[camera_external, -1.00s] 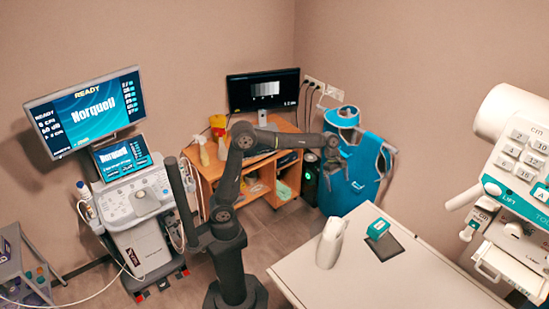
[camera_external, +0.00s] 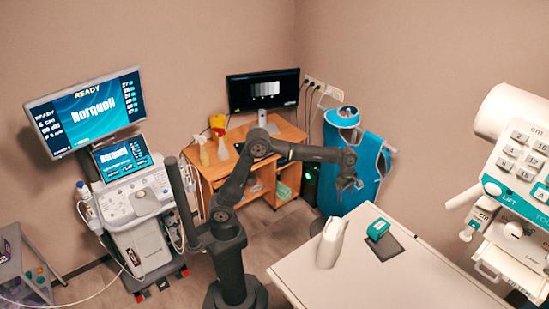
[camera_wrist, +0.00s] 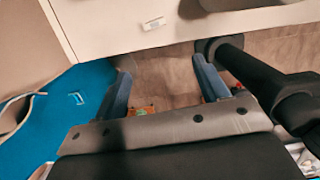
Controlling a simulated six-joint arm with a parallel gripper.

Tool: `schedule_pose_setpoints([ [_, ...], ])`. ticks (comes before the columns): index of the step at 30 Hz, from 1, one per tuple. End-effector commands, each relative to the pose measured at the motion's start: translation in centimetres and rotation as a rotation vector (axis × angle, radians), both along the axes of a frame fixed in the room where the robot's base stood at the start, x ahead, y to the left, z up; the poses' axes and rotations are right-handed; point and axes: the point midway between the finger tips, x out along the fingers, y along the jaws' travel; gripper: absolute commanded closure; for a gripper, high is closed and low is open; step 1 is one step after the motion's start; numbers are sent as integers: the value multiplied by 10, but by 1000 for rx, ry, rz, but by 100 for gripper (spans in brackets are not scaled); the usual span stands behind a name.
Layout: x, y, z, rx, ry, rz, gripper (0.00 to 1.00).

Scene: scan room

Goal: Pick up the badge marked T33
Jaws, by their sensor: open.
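No badge with a readable T33 mark shows in either view. A small pale tag or label (camera_wrist: 153,23) with tiny unreadable marks is on a white surface at the top of the wrist view; I cannot tell whether it is the badge. My gripper (camera_external: 347,180) hangs in front of the blue apron, beyond the table's far left edge. In the wrist view its two blue fingers (camera_wrist: 164,80) are apart, with nothing between them but the floor far below.
A blue apron (camera_external: 362,158) hangs on a stand behind my gripper. A wooden desk (camera_external: 230,160) and ultrasound cart (camera_external: 140,245) stand left.

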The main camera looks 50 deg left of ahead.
Motion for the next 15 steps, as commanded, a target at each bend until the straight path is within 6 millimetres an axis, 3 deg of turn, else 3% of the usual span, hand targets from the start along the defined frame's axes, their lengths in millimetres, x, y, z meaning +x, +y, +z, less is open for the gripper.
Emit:
schedule_pose_setpoints([
  [1,-2,-15,-7,45,-4,7,33],
  [5,-4,-32,-17,122,-20,42,33],
  [10,-5,-35,-35,148,-24,56,33],
  [15,-5,-35,-71,145,-23,55,33],
])
